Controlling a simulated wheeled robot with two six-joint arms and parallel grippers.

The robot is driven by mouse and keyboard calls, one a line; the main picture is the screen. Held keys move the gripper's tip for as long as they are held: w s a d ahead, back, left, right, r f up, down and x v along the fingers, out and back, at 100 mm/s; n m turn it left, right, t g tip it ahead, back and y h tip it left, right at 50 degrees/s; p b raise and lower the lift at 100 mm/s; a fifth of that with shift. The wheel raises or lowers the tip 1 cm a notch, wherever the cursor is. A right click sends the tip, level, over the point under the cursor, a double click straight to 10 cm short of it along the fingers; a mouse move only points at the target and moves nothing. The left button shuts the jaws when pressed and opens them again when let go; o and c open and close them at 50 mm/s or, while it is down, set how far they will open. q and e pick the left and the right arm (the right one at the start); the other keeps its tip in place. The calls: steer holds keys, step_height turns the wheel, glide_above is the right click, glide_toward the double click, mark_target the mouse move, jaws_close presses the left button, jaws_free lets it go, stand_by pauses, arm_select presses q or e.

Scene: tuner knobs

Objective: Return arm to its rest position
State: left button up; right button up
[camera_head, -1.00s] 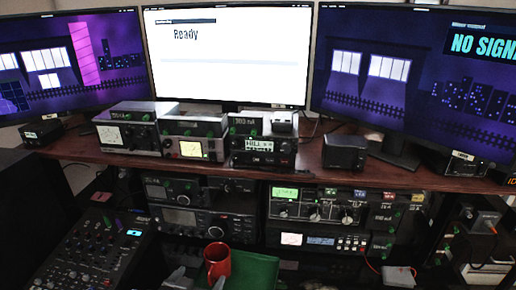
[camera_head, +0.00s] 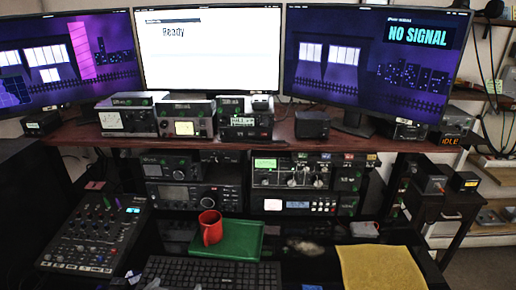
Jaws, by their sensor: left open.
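The fingertips of my left gripper (camera_head: 143,279) show at the bottom edge of the head view, left of the black keyboard (camera_head: 205,272). The fingers are apart with nothing seen between them, so it is open. Most of this gripper and its arm is cut off by the frame. It is apart from the radios and their knobs. My right gripper is not seen.
A red mug (camera_head: 211,229) stands on a green tray (camera_head: 242,240) behind the keyboard. A mixer (camera_head: 95,235) is at left, a yellow cloth (camera_head: 382,267) at right. Radio units (camera_head: 292,176) fill the rack under the wooden shelf (camera_head: 350,140), which carries more boxes and three monitors (camera_head: 208,50).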

arm_select(q)
steer(key=s+a+f+n+g+y, duration=0.1)
steer(key=s+a+f+g, duration=0.15)
steer(key=s, duration=0.55)
steer(key=s+a+f+g+y, duration=0.15)
steer(key=s+a+g, duration=0.25)
steer(key=s, duration=0.4)
steer(key=s+a+f+n+g+y, duration=0.1)
steer(key=s+a+f+g, duration=0.2)
steer(key=s, duration=0.5)
step_height(320, 180, down, 24)
steer(key=a+g, duration=0.1)
steer(key=a, duration=0.1)
steer(key=s+d+f+g+h, duration=0.1)
steer(key=s+f, duration=1.4)
steer(key=shift+s+d, duration=0.15)
